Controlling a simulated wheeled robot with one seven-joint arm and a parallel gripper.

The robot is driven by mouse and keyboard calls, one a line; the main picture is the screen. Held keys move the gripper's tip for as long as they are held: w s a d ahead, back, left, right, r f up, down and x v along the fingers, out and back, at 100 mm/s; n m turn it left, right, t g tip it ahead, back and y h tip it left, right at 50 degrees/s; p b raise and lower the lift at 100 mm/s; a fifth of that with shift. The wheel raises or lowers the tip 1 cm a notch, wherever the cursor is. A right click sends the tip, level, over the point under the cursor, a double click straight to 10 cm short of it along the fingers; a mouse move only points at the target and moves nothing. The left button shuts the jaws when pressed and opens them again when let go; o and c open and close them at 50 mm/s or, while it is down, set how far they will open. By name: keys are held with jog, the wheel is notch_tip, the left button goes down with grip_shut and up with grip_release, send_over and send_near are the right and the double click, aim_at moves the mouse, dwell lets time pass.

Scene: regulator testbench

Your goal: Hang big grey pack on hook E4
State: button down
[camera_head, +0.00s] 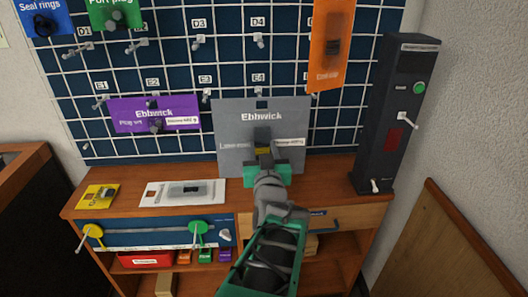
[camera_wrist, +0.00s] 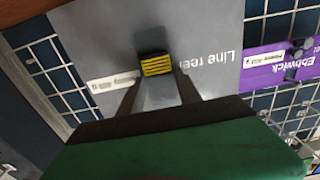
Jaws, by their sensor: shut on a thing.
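The big grey pack (camera_head: 232,128), labelled Ebbwick, is upright in front of the pegboard, with its hang hole near the top edge. Hook E4 (camera_head: 259,91) shows just above the pack's top edge, under its E4 label. I cannot tell whether the hook passes through the hole. My gripper (camera_head: 264,158) is shut on the pack's raised middle part, low on its front. In the wrist view, the fingers (camera_wrist: 158,82) reach to the black-and-yellow piece on the grey pack (camera_wrist: 205,30); the fingertip contact is partly hidden.
A purple pack (camera_head: 130,112) hangs left of the grey pack, and an orange pack (camera_head: 331,45) hangs at upper right. A dark tester column (camera_head: 392,120) stands right. A white pack (camera_head: 155,194) and a yellow pack (camera_head: 97,197) lie on the wooden bench (camera_head: 325,180).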

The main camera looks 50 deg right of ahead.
jog(key=shift+p+x, duration=0.4)
jog(key=shift+x, duration=2.55)
jog(key=shift+w+d+f+b, duration=0.1)
jog(key=shift+w+f+b, duration=0.1)
jog(key=shift+f+b, duration=0.3)
jog(key=shift+w+d+f+b, duration=0.1)
jog(key=shift+w+d+b, duration=0.15)
jog(key=shift+b, duration=0.35)
jog(key=c, duration=1.2)
grip_release()
jog(key=o, duration=0.5)
jog(key=shift+c, duration=0.2)
jog(key=shift+f, duration=0.1)
